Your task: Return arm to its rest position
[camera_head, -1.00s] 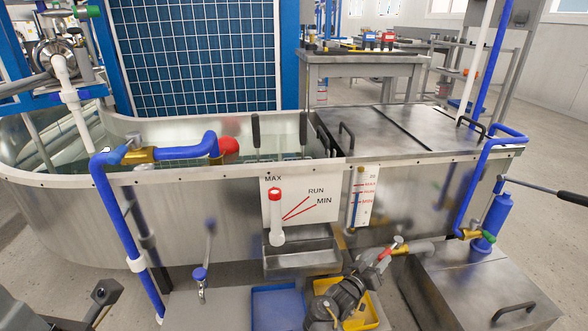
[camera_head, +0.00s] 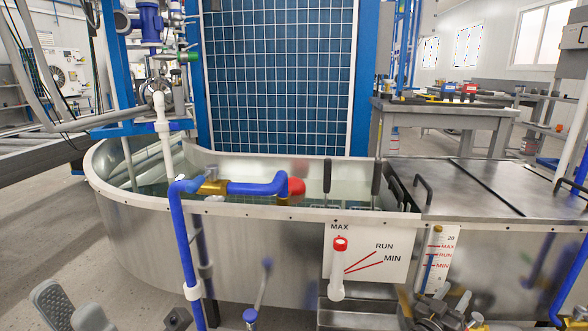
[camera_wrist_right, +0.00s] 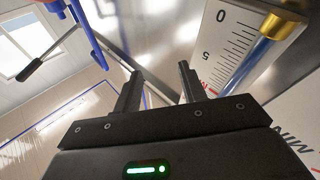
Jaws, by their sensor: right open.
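My right gripper (camera_wrist_right: 160,82) shows in the right wrist view with its two black fingers apart. Nothing is between them. The white level scale (camera_wrist_right: 240,45) with its blue tube is close beyond the right finger. In the head view the dark end of my right arm (camera_head: 428,314) shows at the bottom edge, in front of the tank and below the scale. Its fingers cannot be made out clearly there.
The steel tank (camera_head: 270,262) with blue pipe (camera_head: 258,189) spans the middle. A white MAX/RUN/MIN plate (camera_head: 390,240) is on its front. Steel lids (camera_head: 470,188) with handles cover its right part. Floor shows at left.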

